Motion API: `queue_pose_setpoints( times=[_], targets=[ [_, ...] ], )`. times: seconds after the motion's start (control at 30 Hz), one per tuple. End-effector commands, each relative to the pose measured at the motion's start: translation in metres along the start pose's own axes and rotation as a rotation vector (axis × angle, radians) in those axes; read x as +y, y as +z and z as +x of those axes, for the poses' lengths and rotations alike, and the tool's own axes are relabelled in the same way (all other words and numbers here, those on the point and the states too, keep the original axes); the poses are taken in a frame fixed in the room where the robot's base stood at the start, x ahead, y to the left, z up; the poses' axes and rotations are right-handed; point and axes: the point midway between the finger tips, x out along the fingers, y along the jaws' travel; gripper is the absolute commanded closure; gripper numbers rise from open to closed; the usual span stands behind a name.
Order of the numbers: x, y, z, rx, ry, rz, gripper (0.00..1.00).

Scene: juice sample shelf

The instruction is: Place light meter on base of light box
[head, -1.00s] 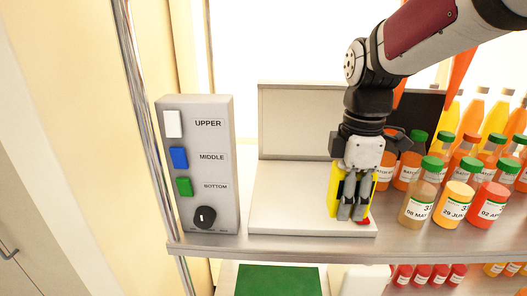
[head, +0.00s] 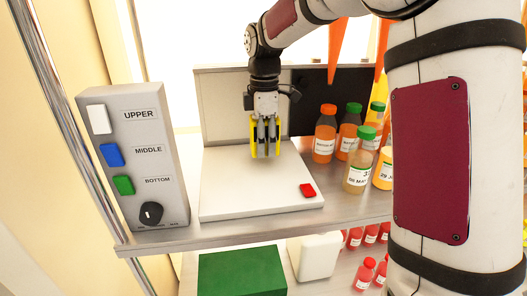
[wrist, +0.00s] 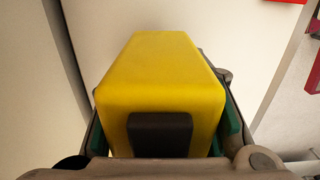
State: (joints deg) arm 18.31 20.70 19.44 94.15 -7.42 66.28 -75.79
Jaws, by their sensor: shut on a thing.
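The light meter is a yellow block (wrist: 160,75) with a black patch on its near end, filling the middle of the wrist view. In the head view its yellow sides (head: 253,138) show around my fingers. My gripper (head: 266,150) is shut on it, pointing down, over the back middle part of the light box's white base (head: 240,195). I cannot tell whether the meter touches the base. The light box's pale back panel (head: 222,95) stands behind the gripper. A red button or block (head: 307,190) is at the base's front right corner.
A grey control box (head: 130,160) with white, blue and green switches and a black knob stands left of the base. Several juice bottles (head: 325,135) stand to the right. Below are a green block (head: 243,272), a white block (head: 315,255) and red bottles (head: 365,272).

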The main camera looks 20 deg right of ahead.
Motion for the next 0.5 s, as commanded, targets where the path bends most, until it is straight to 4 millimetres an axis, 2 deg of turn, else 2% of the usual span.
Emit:
queue_pose_setpoints(
  times=[0.2, 0.5],
  targets=[
    [-0.003, 0.000, 0.026, 0.000, -0.004, -0.001, 0.97],
    [-0.001, 0.000, 0.031, 0.000, -0.001, -0.001, 0.97]
  ],
)
